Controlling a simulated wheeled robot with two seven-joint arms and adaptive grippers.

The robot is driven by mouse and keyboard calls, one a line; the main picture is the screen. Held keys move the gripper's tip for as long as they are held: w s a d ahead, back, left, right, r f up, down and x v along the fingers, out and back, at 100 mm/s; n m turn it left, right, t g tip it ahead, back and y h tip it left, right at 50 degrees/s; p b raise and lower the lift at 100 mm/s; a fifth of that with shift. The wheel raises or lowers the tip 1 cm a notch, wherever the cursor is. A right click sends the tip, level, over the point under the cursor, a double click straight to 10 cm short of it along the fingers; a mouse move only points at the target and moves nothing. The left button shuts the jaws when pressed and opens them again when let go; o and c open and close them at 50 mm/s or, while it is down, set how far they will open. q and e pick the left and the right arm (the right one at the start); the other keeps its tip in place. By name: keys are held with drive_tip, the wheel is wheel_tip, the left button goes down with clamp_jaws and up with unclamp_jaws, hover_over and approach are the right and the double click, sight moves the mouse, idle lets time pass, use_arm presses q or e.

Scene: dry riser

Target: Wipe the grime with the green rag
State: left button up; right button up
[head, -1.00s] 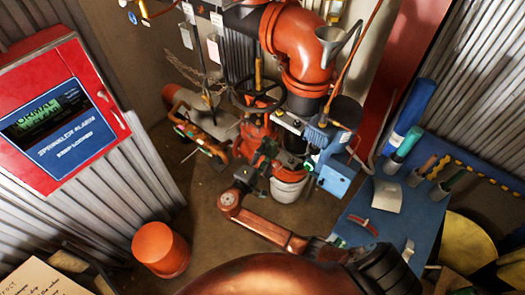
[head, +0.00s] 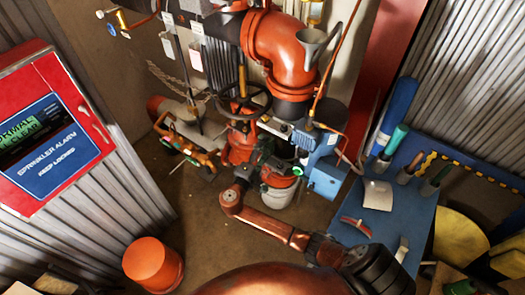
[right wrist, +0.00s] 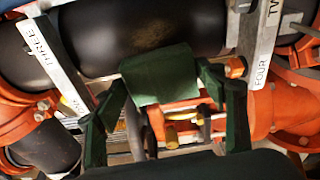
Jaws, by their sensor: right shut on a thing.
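The green rag (right wrist: 160,74) is a small folded dark green pad in the right wrist view. My right gripper (right wrist: 164,84) is shut on it, with a dark green finger at each side. Just beyond the rag is a thick black pipe (right wrist: 95,38). A dull tan patch of grime (right wrist: 150,32) is on the pipe, above the rag in the picture. I cannot tell whether the rag touches the pipe. In the head view my right arm reaches to the red valve (head: 238,148); the rag is not clear there. My left gripper is not in view.
Metal straps marked THREE (right wrist: 36,48) and FOUR (right wrist: 262,62) flank the rag, near orange couplings (right wrist: 30,118). In the head view, a blue bench (head: 398,215) stands right, a red alarm cabinet (head: 45,130) left, and an orange bucket (head: 153,264) on the floor.

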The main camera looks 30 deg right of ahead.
drive_tip(key=shift+x, duration=1)
idle(0.6)
drive_tip(key=shift+s+d, duration=0.15)
drive_tip(key=shift+s, duration=0.1)
